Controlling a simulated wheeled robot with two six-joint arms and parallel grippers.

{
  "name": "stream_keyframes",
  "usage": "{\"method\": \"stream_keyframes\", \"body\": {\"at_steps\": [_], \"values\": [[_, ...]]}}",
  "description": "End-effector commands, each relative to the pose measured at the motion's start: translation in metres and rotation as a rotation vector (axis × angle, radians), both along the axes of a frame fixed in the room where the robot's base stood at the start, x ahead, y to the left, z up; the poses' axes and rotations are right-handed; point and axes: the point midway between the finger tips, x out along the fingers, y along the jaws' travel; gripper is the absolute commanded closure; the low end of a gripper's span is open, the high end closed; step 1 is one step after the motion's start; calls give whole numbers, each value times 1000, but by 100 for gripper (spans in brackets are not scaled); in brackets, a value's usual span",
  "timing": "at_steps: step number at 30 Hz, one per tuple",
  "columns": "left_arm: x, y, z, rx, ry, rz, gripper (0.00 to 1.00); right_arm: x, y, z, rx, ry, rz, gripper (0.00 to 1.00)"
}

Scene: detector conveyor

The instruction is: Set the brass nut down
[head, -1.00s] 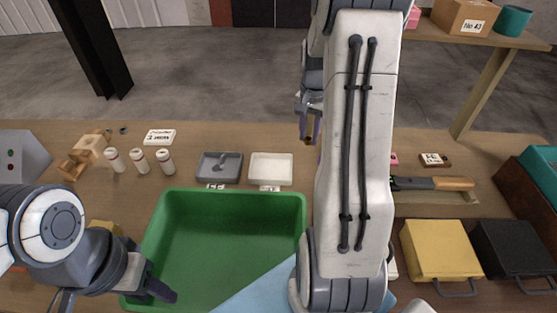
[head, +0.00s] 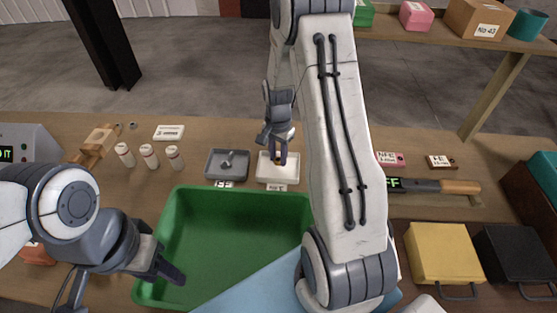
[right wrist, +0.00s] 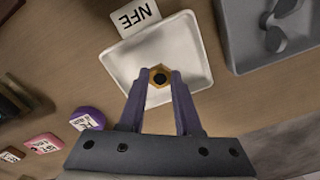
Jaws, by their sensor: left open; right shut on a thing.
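The brass nut (right wrist: 159,77) is a small hexagonal ring between the purple fingertips of my right gripper (right wrist: 160,80), which is shut on it. In the right wrist view the nut appears over the white tray (right wrist: 194,52) labelled NFE. I cannot tell whether the nut touches the tray floor. In the head view my right gripper (head: 277,154) points down at the white tray (head: 291,172), and the nut is a tiny speck between its fingers. My left gripper (head: 168,270) is open and empty near the left wall of the green bin.
A grey tray (head: 241,171) with dark metal parts stands just left of the white tray. The green bin (head: 235,245) lies in front. Several white bottles (head: 149,156) stand to the left. A wand detector (head: 425,186) and yellow (head: 445,250) and black boxes are on the right.

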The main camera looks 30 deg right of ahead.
Motion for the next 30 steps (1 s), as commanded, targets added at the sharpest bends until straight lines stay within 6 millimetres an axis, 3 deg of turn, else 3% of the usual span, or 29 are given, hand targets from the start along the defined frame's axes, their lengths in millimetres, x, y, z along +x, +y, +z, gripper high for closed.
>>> {"method": "stream_keyframes", "body": {"at_steps": [6, 17, 18, 20, 30], "values": [[0, 0, 6, 0, 0, 0, 53, -1, 0, -25, 1, 1, -1, 100], [0, 0, 3, 0, 0, 0, 53, -1, -1, -30, 1, 1, -1, 100], [0, 0, 3, 0, 0, 0, 53, -1, -1, -29, 0, 1, -1, 60], [0, 0, 4, 0, 0, 0, 53, -1, -1, -29, 1, 1, -1, 38], [0, 0, 5, 0, 0, 0, 53, -1, -1, -26, 0, 0, -1, 38]]}}
